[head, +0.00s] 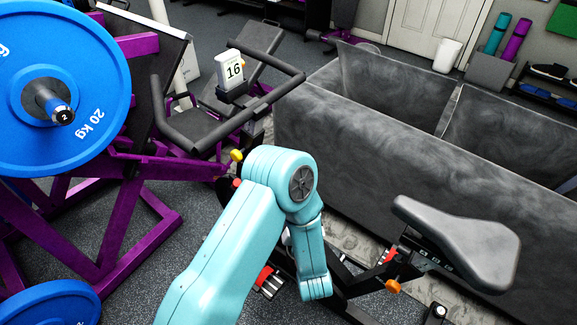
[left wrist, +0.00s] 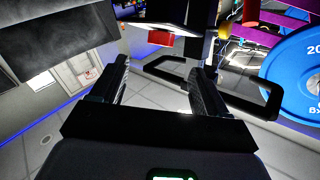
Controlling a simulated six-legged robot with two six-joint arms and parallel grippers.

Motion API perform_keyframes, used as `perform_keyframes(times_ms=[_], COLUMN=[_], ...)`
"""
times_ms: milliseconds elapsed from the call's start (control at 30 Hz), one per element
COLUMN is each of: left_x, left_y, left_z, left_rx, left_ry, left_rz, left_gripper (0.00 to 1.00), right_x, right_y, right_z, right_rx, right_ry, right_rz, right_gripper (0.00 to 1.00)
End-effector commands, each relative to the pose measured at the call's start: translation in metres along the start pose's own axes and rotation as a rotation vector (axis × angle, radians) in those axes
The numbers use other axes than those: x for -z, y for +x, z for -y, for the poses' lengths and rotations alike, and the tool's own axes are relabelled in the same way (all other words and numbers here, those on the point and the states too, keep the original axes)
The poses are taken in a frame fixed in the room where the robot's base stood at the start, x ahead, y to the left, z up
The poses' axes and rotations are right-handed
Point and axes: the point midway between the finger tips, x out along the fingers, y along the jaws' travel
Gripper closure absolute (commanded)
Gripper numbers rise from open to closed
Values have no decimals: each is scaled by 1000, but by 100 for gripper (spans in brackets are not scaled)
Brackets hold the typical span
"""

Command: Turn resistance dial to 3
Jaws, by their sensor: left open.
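My left gripper (left wrist: 161,65) is open and empty in the left wrist view, hidden in the head view. Beyond its fingers are a red part (left wrist: 160,41), a yellow knob (left wrist: 225,30) and the handlebar (left wrist: 250,103). My right gripper is not in view.
A blue 20 kg plate (head: 95,75) on a purple rack (head: 100,235) stands at the left. A large grey box-like structure (head: 360,125) runs behind the bike. An orange knob (head: 393,286) sits below the saddle. Open floor (head: 150,270) shows left of my arm.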

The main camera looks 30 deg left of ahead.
Motion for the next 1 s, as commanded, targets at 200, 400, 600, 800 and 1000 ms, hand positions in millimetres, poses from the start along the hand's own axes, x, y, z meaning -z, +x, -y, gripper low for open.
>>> perform_keyframes(times_ms=[200, 400, 600, 800, 1000], left_x=[2, 2, 2, 2, 2], left_y=[54, 101, 132, 142, 143], left_z=[1, 0, -3, -3, -3], left_rx=[6, 5, 1, -1, -1], left_ry=[-3, -1, -1, 1, 1], left_rz=[-1, -1, -2, -1, -1], left_gripper=[25, 25, 25, 25, 25], right_x=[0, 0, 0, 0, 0], right_y=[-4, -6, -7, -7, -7], right_z=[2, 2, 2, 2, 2], right_rx=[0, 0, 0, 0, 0], right_ry=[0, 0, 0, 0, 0], right_rz=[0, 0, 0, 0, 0], right_gripper=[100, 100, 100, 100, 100])
